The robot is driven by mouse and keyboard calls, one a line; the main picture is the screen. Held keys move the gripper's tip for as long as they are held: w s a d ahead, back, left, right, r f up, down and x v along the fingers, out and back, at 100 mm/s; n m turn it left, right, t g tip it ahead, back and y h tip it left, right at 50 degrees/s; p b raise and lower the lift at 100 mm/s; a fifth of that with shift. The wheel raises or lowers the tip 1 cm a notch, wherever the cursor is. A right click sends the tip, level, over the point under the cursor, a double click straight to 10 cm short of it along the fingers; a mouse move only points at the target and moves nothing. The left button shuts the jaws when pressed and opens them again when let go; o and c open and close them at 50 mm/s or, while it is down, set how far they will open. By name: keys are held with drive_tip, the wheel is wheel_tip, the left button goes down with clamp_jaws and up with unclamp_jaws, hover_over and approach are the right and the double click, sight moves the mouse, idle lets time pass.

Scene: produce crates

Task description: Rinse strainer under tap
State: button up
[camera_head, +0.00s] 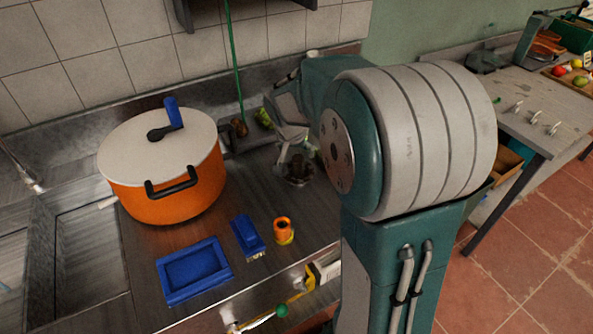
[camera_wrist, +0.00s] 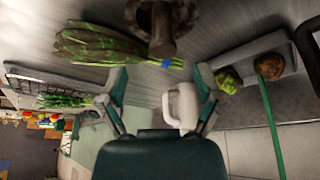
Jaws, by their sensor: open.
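I cannot make out a strainer in either view. In the head view, a metal tap (camera_head: 22,172) shows at the far left edge, beside the sink basin (camera_head: 92,250). My gripper (camera_wrist: 160,76) is open in the wrist view, its two teal-backed fingers spread apart. A white, rounded, mug-like thing (camera_wrist: 182,106) shows between the fingers near the right one; I cannot tell whether it touches. A dark metal thing (camera_wrist: 160,28) stands just beyond the fingertips. In the head view, my arm hides much of the area around the gripper.
An orange pot (camera_head: 170,198) with a white lid stands beside the sink. Leafy greens (camera_wrist: 105,45) lie near my gripper.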

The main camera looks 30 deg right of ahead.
sight(297, 158)
drive_tip(key=shift+x, duration=0.8)
drive_tip(key=x, duration=0.4)
drive_tip(key=shift+w+a+f, duration=0.1)
drive_tip(key=shift+w+f, duration=0.1)
drive_tip(key=shift+w, duration=0.05)
drive_tip(key=shift+c, duration=0.3)
clamp_jaws()
